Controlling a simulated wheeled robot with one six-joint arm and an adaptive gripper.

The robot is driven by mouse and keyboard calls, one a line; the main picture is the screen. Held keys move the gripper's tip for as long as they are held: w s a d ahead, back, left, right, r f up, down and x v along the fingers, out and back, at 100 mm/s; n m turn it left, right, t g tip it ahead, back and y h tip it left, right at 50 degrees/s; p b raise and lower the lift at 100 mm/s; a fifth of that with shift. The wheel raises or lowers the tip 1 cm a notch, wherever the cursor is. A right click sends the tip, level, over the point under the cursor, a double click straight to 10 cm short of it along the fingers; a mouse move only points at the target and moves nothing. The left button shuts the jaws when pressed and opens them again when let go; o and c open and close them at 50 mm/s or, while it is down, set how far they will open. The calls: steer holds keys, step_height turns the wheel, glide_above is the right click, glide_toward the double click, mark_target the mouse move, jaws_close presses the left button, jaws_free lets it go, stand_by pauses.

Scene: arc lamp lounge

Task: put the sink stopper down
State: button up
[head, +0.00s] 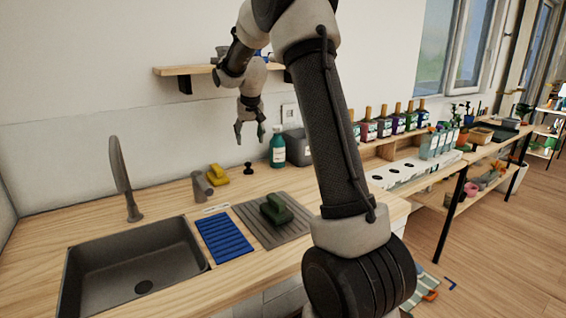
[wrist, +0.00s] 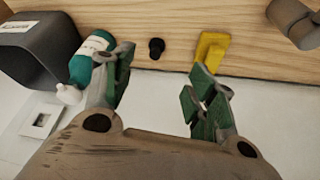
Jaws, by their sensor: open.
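The sink stopper, a small black knobbed piece (head: 248,168), stands on the wooden counter near the wall, between a yellow brush (head: 217,175) and a teal bottle (head: 278,148). It also shows in the wrist view (wrist: 156,48), lying beyond the gap between the fingers. My gripper (head: 250,134) hangs above the stopper with its fingers pointing down. In the wrist view my gripper (wrist: 160,92) has its green-padded fingers spread wide, with nothing between them. The stopper is apart from the fingers.
A grey sink (head: 135,265) with a tall faucet (head: 122,180) is at the left. A blue ribbed mat (head: 223,238) and a grey drying mat (head: 292,228) holding a green block-like thing (head: 275,208) lie in front. A shelf (head: 185,70) is above.

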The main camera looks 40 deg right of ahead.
steer(key=s+a+r+n, duration=0.1)
steer(key=s+a+r, duration=0.15)
steer(key=s, duration=0.55)
steer(key=s+a+r, duration=0.1)
steer(key=s+r, duration=0.3)
steer(key=s, duration=0.3)
steer(key=s+a+r+n, duration=0.1)
steer(key=s+a+r, duration=0.15)
steer(key=s, duration=0.55)
steer(key=s+a+f, duration=0.1)
steer(key=s+f, duration=0.1)
steer(key=s, duration=0.7)
steer(key=s+a+f+n+y, duration=0.1)
steer(key=s+f, duration=0.1)
steer(key=s, duration=0.8)
steer(key=shift+s+a+f, duration=0.2)
steer(key=shift+a+f, duration=0.1)
